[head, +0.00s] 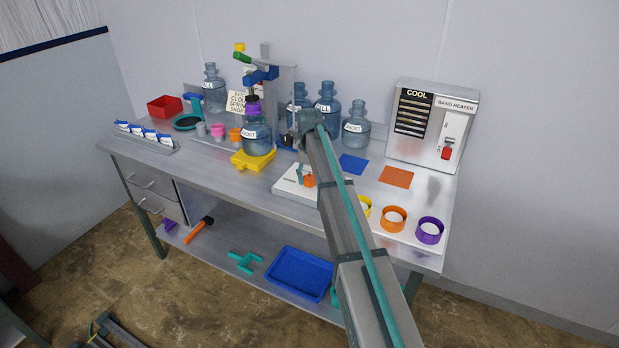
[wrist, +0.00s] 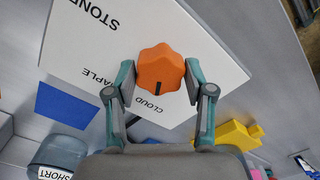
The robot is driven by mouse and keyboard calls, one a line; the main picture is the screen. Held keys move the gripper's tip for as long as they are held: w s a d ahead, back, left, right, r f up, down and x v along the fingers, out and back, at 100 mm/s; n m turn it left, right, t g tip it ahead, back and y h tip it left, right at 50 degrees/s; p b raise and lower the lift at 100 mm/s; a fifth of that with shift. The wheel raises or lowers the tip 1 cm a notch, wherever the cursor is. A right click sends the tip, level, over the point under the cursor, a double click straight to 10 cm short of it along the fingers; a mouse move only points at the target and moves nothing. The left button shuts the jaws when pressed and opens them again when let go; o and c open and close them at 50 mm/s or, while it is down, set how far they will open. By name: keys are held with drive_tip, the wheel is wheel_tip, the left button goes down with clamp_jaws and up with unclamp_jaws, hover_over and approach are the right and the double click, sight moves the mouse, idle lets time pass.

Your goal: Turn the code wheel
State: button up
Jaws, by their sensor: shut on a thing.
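The code wheel is an orange lobed knob (wrist: 160,68) on a white plate (wrist: 205,62) printed with STONE, CLOUD and a partly hidden word ending in APLE. A black mark on the knob points toward the word CLOUD in the wrist view. My gripper (wrist: 160,78) has a teal-and-grey finger on each side of the knob and is shut on it. In the head view the wheel (head: 309,181) shows small beside my gripper (head: 304,176), and its white plate (head: 288,189) lies on the bench, partly hidden by my arm.
A sign (head: 237,102) seems to read CLOUD, SPRING and SHORT. More jugs (head: 326,106) stand behind. Coloured rings (head: 394,219) lie front right; a heater box (head: 432,122) stands back right.

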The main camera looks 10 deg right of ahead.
sight(310, 178)
idle(0.3)
drive_tip(key=o, duration=1.2)
drive_tip(key=shift+c, duration=0.2)
wheel_tip(310, 178, up, 12)
